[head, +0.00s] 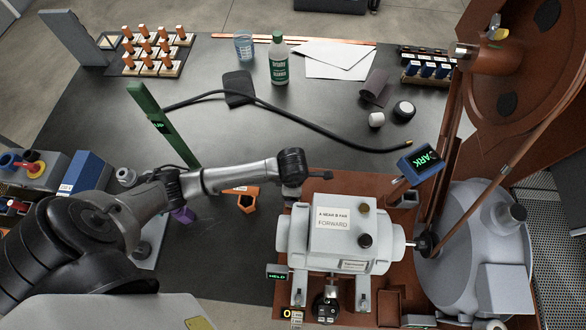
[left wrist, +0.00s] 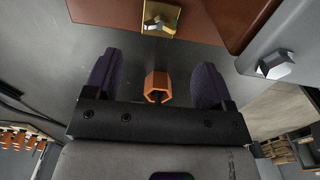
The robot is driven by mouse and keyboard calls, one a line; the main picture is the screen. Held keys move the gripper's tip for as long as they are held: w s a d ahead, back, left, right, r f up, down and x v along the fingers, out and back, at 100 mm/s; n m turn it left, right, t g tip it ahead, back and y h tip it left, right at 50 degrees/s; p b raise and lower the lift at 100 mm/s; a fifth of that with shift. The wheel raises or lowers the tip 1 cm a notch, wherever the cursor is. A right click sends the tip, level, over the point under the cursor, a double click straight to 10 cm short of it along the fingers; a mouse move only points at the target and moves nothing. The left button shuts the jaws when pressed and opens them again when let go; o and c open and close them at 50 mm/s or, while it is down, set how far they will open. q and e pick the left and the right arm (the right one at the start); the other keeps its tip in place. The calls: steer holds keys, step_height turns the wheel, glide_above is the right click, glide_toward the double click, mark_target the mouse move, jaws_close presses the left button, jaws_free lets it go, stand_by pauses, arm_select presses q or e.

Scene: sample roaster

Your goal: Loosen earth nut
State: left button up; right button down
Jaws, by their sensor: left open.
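In the left wrist view a silver hex nut (left wrist: 158,20) sits on a small brass plate (left wrist: 172,30) at the top edge. I take it for the earth nut; I cannot make it out in the head view. My left gripper (left wrist: 157,62) is open, its two purple fingers apart, with the nut beyond their tips. An orange hexagonal piece (left wrist: 157,85) shows between the fingers; whether it is between them or farther off is unclear. An orange hex-shaped piece (head: 245,200) shows below my left arm in the head view. My right gripper is not in view.
A grey motor (head: 335,240) stands on a red-brown base beside the roaster drum (head: 475,240). A silver hex bolt (left wrist: 272,65) shows on a grey body at right. A black cable (head: 310,123), a bottle (head: 279,65) and a green upright piece (head: 160,122) occupy the dark table.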

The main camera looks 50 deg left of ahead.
arm_select(q)
step_height(320, 180, down, 8)
steer(key=shift+r+b, duration=0.15)
steer(key=shift+b, duration=0.5)
steer(key=shift+c, duration=0.3)
